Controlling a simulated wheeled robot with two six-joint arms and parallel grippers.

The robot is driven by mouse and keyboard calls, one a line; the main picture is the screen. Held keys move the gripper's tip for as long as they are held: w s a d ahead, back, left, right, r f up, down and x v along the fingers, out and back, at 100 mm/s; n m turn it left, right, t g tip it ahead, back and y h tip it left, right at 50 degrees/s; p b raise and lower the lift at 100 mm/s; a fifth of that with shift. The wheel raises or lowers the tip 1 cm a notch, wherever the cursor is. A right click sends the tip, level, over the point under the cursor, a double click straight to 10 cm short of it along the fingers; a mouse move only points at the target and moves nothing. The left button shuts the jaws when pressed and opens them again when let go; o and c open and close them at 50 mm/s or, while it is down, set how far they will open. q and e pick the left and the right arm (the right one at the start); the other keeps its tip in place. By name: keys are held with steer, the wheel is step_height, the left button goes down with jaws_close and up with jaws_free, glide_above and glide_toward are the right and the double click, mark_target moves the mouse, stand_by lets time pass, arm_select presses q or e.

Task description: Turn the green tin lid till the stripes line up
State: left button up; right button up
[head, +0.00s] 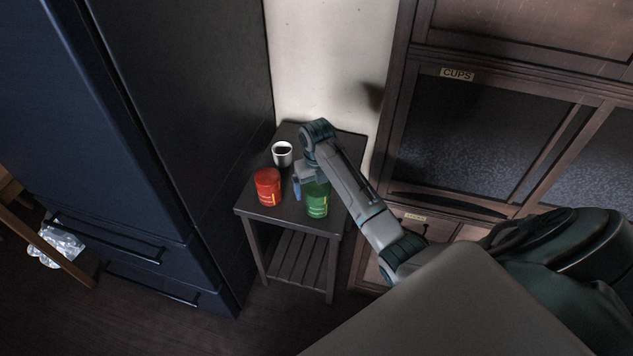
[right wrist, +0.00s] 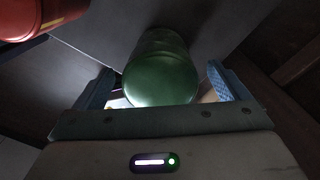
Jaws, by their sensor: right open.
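The green tin (head: 317,203) stands upright near the front right of a small dark side table (head: 287,216). My right gripper (head: 307,182) is at the top of the tin, pointing down. In the right wrist view the green tin (right wrist: 160,75) sits between the two blue fingers, with gaps on both sides. The gripper is open. I cannot make out a lid stripe in either view. My left gripper is not in view.
A red tin (head: 267,188) stands just left of the green tin and also shows at the corner of the right wrist view (right wrist: 40,15). A white cup (head: 282,154) with dark contents stands behind. A dark fridge (head: 190,100) is left; a cupboard labelled CUPS (head: 457,74) is right.

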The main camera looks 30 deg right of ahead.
steer(key=c, duration=1)
steer(key=shift+r, duration=0.1)
steer(key=shift+c, duration=0.2)
steer(key=shift+r, duration=0.1)
steer(key=shift+f, duration=0.2)
steer(key=o, duration=1)
